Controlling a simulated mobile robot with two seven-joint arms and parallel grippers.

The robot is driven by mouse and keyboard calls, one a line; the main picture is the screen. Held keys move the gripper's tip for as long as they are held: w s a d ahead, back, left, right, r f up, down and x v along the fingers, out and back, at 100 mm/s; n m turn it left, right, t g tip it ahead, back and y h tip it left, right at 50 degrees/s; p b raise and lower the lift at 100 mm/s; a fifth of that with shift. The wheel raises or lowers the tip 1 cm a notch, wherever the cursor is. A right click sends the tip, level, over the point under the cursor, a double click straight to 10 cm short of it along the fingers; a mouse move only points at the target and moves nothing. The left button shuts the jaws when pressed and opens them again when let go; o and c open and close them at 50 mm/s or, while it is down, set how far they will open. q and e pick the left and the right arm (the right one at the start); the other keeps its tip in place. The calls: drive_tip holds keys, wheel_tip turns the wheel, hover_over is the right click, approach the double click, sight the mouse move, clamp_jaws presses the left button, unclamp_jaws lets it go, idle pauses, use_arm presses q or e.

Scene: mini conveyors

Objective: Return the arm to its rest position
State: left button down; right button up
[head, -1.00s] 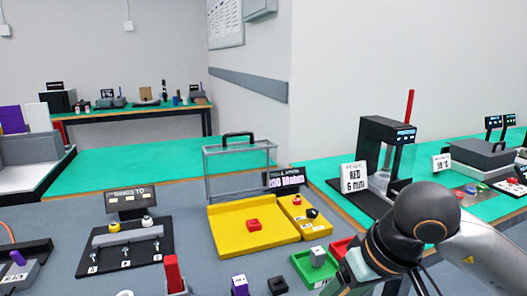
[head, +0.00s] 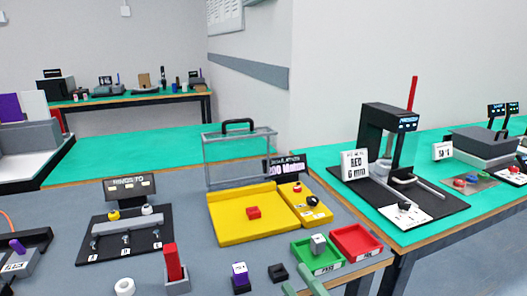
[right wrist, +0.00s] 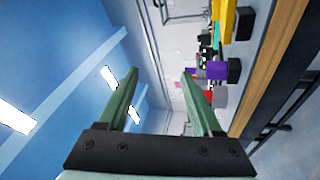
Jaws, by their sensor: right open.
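My right gripper (head: 303,286) shows at the bottom edge of the head view, with only its pale green fingertips in the picture. They are apart and appear empty, in front of the green tray (head: 317,262). In the right wrist view the same gripper (right wrist: 160,88) has its two green fingers spread with nothing between them. The rest of my right arm is outside the head view. My left gripper is not in view.
The grey table (head: 215,270) carries a yellow tray (head: 232,232), a red tray (head: 357,241), a black block (head: 278,272) and a purple-topped piece (head: 240,272). A black machine (head: 385,135) stands on the green bench at right.

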drive_tip(key=s+d+f+m+g+h, duration=0.1)
drive_tip(key=d+f+m+h, duration=0.15)
drive_tip(key=f+m, duration=0.35)
drive_tip(key=s+d+f+m+g+h, duration=0.1)
drive_tip(key=d+f+m+h, duration=0.1)
drive_tip(key=f+m+h, duration=0.35)
drive_tip(key=s+d+f+m+g+h+p, duration=0.1)
drive_tip(key=s+d+f+m+g+p, duration=0.15)
drive_tip(key=s+f+m+g, duration=0.9)
use_arm(q)
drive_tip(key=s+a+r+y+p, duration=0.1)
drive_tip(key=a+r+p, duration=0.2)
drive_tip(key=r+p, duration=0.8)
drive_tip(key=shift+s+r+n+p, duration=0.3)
drive_tip(key=shift+p, duration=0.7)
use_arm(e)
drive_tip(key=s+d+r+n+t, duration=0.2)
drive_tip(key=d+r+n+t, duration=0.1)
drive_tip(key=r+t, duration=0.1)
drive_tip(key=shift+s+r+h, duration=0.25)
drive_tip(key=shift+r+h, duration=0.15)
drive_tip(key=shift+r, duration=0.4)
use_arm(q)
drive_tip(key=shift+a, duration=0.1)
use_arm(e)
drive_tip(key=shift+t, duration=0.25)
